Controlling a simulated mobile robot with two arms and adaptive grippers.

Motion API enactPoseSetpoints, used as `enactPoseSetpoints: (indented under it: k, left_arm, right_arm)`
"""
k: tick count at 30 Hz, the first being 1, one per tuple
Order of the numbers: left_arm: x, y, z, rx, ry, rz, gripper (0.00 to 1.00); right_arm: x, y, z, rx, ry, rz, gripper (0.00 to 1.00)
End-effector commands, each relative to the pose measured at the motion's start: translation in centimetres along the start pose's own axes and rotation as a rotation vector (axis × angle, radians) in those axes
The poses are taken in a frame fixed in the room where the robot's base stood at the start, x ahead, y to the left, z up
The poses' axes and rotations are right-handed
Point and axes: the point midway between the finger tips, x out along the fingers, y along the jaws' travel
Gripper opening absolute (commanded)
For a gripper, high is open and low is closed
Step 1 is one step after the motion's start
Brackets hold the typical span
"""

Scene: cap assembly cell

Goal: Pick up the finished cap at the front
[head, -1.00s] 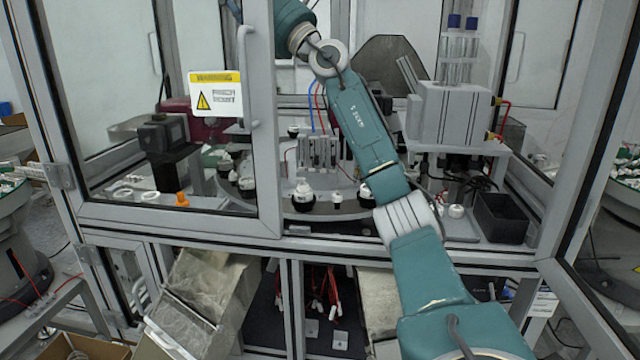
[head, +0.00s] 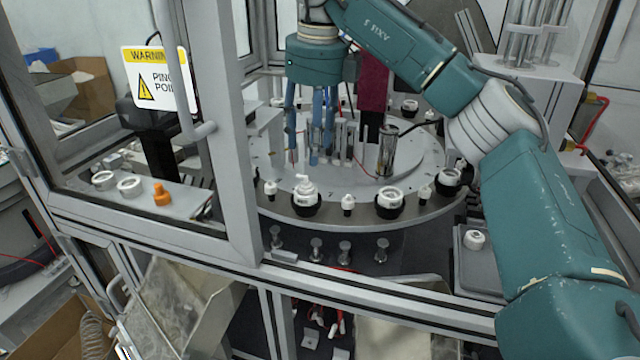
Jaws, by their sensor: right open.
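A white cap with a stepped, nozzle-like top (head: 305,188) sits upright in a black holder at the front rim of the round turntable (head: 330,212). I take it to be the finished cap. My right gripper (head: 309,150) points down from its teal wrist, above and behind this cap. It is open, apart from the cap, and its fingers are hard to tell from the blue and metal parts behind them. My left gripper is not in view.
Other holders on the rim carry white parts, one a white ring (head: 390,198). Small metal posts (head: 316,249) stand in front of the turntable. A cabinet door frame (head: 232,140) is close on the left. An orange part (head: 161,194) lies on the left ledge.

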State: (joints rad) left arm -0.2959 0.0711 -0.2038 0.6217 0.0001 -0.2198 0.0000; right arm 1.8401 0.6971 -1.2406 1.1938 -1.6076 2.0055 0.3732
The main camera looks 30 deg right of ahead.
Motion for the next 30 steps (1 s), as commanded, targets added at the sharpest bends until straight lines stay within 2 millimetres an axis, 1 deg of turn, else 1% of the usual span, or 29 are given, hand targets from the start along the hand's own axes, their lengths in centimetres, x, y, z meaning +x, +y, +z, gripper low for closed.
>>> enactPoseSetpoints:
  k: [1, 3, 6, 8, 11, 15, 18, 22, 28, 29, 30]
  left_arm:
    - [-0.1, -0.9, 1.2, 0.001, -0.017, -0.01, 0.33]
    - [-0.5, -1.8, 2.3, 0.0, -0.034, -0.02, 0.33]
    - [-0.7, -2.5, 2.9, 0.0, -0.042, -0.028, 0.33]
    - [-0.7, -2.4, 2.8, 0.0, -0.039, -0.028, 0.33]
    - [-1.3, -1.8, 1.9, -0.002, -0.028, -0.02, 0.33]
    - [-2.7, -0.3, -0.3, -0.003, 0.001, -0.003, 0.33]
    - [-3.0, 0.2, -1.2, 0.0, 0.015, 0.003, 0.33]
    - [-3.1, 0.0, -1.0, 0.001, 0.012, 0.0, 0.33]
    - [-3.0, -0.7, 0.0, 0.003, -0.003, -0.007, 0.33]
    - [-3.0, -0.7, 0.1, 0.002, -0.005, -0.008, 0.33]
    - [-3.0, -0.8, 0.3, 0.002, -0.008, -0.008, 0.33]
  right_arm:
    - [1.1, 0.0, -0.1, 0.0, 0.003, 0.003, 0.48]
    - [1.9, -0.1, 0.0, 0.001, 0.002, 0.002, 0.48]
    - [2.9, -0.1, 0.0, 0.001, 0.001, 0.002, 0.48]
    - [3.2, 0.0, 0.0, 0.0, -0.001, 0.003, 0.48]
    - [4.0, 0.2, 0.0, -0.001, 0.002, 0.002, 0.48]
    - [5.9, 0.7, -0.1, -0.002, 0.002, 0.003, 0.48]
    - [7.5, 0.7, 0.0, 0.0, 0.0, 0.003, 0.48]
    - [8.4, 0.7, 0.0, 0.0, -0.003, 0.004, 0.48]
    - [8.5, 0.7, 0.0, 0.0, -0.004, 0.004, 0.48]
    - [8.5, 0.7, 0.0, 0.0, -0.004, 0.004, 0.44]
    - [8.5, 0.7, 0.0, 0.0, -0.004, 0.004, 0.37]
